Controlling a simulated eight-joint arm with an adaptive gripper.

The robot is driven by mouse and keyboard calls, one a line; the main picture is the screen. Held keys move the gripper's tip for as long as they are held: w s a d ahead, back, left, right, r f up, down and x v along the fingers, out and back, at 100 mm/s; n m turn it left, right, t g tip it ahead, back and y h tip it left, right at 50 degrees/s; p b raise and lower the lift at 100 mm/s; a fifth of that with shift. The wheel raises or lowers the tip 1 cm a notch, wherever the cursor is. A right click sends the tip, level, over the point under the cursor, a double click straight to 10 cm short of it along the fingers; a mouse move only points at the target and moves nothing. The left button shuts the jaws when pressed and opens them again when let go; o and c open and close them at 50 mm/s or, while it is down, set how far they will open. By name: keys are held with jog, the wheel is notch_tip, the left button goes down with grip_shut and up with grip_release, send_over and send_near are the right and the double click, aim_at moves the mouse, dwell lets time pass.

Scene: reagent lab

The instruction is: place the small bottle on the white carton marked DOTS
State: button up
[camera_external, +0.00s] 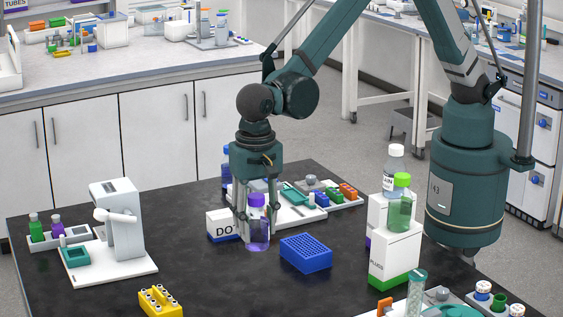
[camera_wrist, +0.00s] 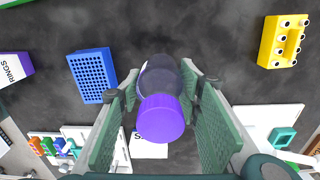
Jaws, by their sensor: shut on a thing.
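The small bottle (camera_external: 257,229) is clear with a purple cap and stands roughly upright between the fingers of my gripper (camera_external: 256,215). In the wrist view the bottle (camera_wrist: 161,112) shows from above, cap toward the camera, with a green-padded finger on each side. My gripper (camera_wrist: 161,88) is shut on it. The white carton marked DOTS (camera_external: 221,225) is just behind and left of the bottle in the external view, its lettering partly covered by the gripper. In the wrist view a part of a white carton (camera_wrist: 148,150) shows below the bottle cap. I cannot tell whether the bottle touches the table.
A blue rack (camera_external: 306,252) stands right of the bottle. A yellow rack (camera_external: 160,301) is at the front and a white instrument (camera_external: 121,225) at left. A tall white carton (camera_external: 395,252) carrying a green-capped bottle (camera_external: 401,203) stands at right.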

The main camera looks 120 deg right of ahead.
jog(key=s+d+r+p, duration=0.1)
jog(key=s+d+r, duration=0.1)
jog(key=d, duration=1.1)
jog(key=s+d+r+p, duration=0.1)
jog(key=d+r, duration=0.4)
jog(key=d, duration=0.8)
jog(key=shift+s+r+p, duration=0.15)
jog(key=shift+s+p, duration=0.2)
jog(key=shift+p, duration=0.25)
jog(key=shift+d, duration=0.1)
send_over(228, 212)
notch_tip(228, 212, down, 6)
jog(key=shift+f, duration=0.25)
jog(key=shift+f, duration=1.75)
jog(key=shift+f, duration=0.1)
